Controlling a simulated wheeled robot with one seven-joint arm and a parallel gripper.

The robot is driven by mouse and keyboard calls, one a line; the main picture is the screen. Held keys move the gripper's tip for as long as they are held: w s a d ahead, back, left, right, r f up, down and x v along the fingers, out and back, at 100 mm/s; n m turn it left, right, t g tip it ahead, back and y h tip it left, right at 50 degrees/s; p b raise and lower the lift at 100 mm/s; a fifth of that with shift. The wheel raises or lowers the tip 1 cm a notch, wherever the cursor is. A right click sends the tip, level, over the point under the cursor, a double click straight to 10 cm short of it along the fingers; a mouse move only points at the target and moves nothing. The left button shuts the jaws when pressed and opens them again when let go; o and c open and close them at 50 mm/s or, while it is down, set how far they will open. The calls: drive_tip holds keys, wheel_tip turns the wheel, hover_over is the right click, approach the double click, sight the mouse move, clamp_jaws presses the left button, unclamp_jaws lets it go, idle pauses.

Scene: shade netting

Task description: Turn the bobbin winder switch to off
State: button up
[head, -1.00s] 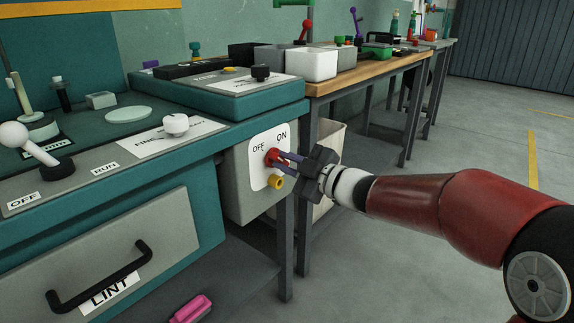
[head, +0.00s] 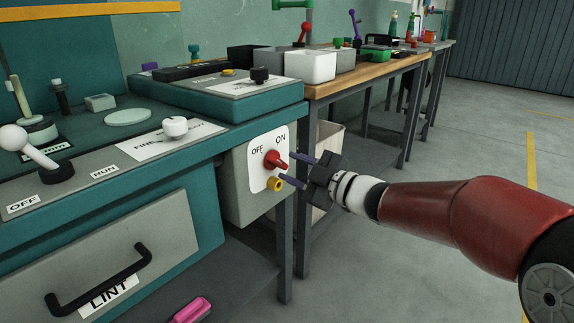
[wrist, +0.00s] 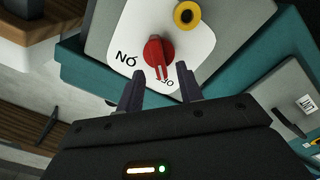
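A red switch knob (head: 273,160) sits on a white plate (head: 259,178) marked OFF and ON, on a grey box under the teal machine's right end. No bobbin winder name is readable on it. In the wrist view the red knob (wrist: 157,50) has its narrow end towards the OFF label and partly covers it; ON is clear at its left. My gripper (head: 288,167) is open and empty, facing the knob from the right. In the wrist view its two fingers (wrist: 163,76) stand apart, short of the knob, with a gap visible.
A yellow ring-shaped part (head: 274,184) sits just below the knob. A white lever (head: 33,147) and a white knob (head: 175,127) are on the machine top. A wooden bench (head: 350,78) with bins stands behind. The floor at the right is open.

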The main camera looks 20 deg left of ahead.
drive_tip(key=v, duration=0.5)
drive_tip(key=shift+d, duration=0.1)
drive_tip(key=w+d+r+m+t+h+p, duration=0.1)
drive_tip(key=d+r+m+t+h+p, duration=0.1)
drive_tip(key=d+r+m+t+h, duration=0.25)
drive_tip(key=w+d+r+m+t+h+p, duration=0.1)
drive_tip(key=d+m+t+h+p, duration=0.15)
drive_tip(key=d+m+h, duration=0.35)
drive_tip(key=s+d+m+h+p, duration=0.2)
drive_tip(key=s+d+m+h, duration=0.25)
drive_tip(key=d, duration=0.55)
drive_tip(key=s+d+f+m+g+p, duration=0.1)
drive_tip(key=s+d+f+m+g, duration=0.2)
drive_tip(key=s, duration=0.8)
drive_tip(key=s+d+f+m+g+h+p, duration=0.1)
drive_tip(key=s+d+f+m+g+p, duration=0.1)
drive_tip(key=s, duration=0.9)
drive_tip(key=d+f+m+g, duration=0.1)
drive_tip(key=m+g, duration=0.1)
drive_tip(key=g, duration=0.1)
drive_tip(key=shift+m+h, duration=0.3)
